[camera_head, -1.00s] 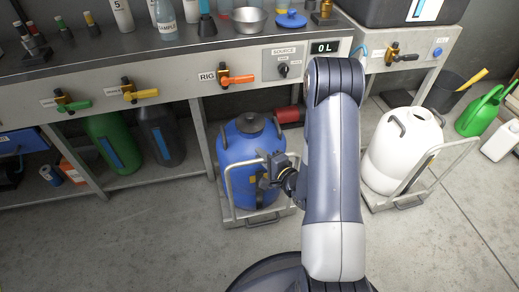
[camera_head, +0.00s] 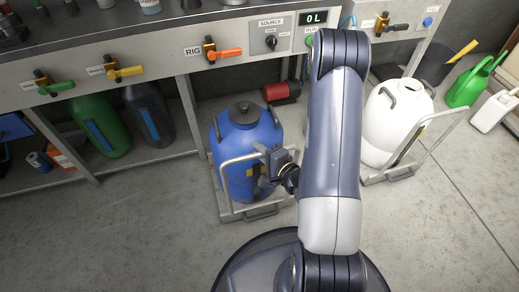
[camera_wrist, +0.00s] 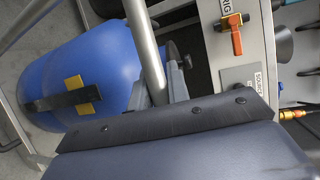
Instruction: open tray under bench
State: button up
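The tray (camera_head: 238,213) is a grey metal platform with a tall tubular handle (camera_head: 220,183) at its front. It stands on the floor in front of the bench opening and carries a blue drum (camera_head: 243,135) with a dark lid. My gripper (camera_head: 272,165) is at the upper right of the handle, in front of the drum. In the wrist view the handle tube (camera_wrist: 146,45) runs down between my fingers (camera_wrist: 173,85), which look closed on it. The fingertips are partly hidden by the tube and the gripper body.
The bench (camera_head: 150,75) has valves and a source dial. A red pump (camera_head: 281,91) lies on the floor behind the drum. A white drum (camera_head: 392,122) on another tray stands to the right. The floor in front is clear.

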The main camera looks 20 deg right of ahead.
jog(key=o, duration=0.4)
jog(key=shift+p+v, duration=0.85)
jog(key=shift+v, duration=4.55)
jog(key=shift+w, duration=0.15)
jog(key=shift+b+x, duration=0.85)
jog(key=shift+x, duration=4.45)
